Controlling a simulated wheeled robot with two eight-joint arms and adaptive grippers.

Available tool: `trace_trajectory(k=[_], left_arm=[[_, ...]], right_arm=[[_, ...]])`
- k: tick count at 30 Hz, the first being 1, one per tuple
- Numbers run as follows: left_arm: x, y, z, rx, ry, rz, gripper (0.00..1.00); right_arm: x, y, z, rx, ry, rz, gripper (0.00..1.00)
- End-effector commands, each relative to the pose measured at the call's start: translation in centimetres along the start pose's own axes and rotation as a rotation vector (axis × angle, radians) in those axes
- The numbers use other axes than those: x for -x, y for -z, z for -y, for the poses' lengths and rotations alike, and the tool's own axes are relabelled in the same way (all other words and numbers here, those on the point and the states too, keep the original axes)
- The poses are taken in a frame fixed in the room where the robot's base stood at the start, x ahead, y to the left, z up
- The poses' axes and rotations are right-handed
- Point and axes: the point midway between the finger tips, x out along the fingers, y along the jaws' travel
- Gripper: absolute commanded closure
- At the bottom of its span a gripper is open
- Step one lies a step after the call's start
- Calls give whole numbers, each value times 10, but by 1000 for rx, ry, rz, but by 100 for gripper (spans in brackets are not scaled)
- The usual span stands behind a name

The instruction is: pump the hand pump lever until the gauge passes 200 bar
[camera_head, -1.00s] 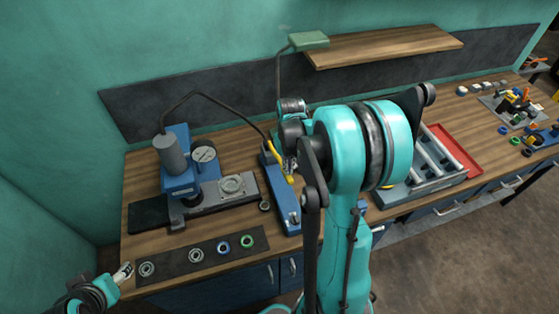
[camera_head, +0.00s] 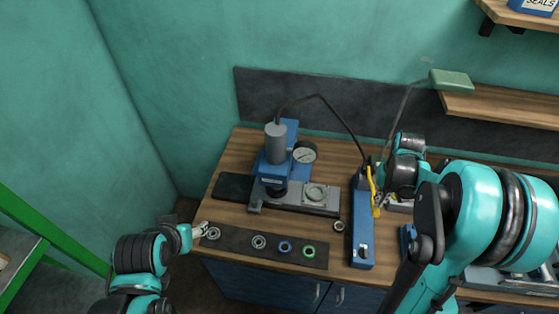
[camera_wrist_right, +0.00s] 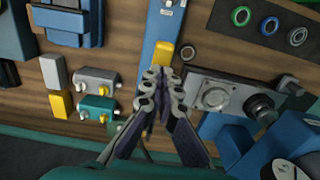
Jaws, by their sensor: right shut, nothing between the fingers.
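The hand pump (camera_head: 361,245) is a long blue body on the bench in the head view, and it also shows in the right wrist view (camera_wrist_right: 168,22). Its yellow lever (camera_head: 375,210) lies along the pump's far half; its yellow end (camera_wrist_right: 160,52) shows just beyond my right fingertips in the wrist view. My right gripper (camera_head: 384,199) is shut and empty beside the lever; its closed fingers (camera_wrist_right: 160,78) fill the middle of the wrist view. I cannot tell whether they touch the lever. The round gauge (camera_head: 304,153) is on the blue press; its reading is too small. My left gripper (camera_head: 201,229) is at the bench's left front corner.
The blue press (camera_head: 272,170) with a grey cylinder stands left of the pump, joined by a black hose (camera_head: 340,128). A dark mat (camera_head: 232,242) with several rings lies in front. A wooden shelf (camera_head: 500,107) and green lamp (camera_head: 452,81) are at right.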

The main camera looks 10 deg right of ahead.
Motion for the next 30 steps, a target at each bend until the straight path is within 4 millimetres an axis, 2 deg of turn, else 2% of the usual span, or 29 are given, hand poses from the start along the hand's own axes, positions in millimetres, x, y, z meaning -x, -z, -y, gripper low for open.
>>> trace_trajectory(k=[5,26,30], left_arm=[[-12,-9,0,0,0,0,43],[-79,-57,0,0,0,0,43],[-74,-53,0,0,0,0,43]], right_arm=[[-17,0,0,0,0,0,100],[-109,-2,0,0,0,-1,100],[-103,-2,0,0,0,-1,100]])
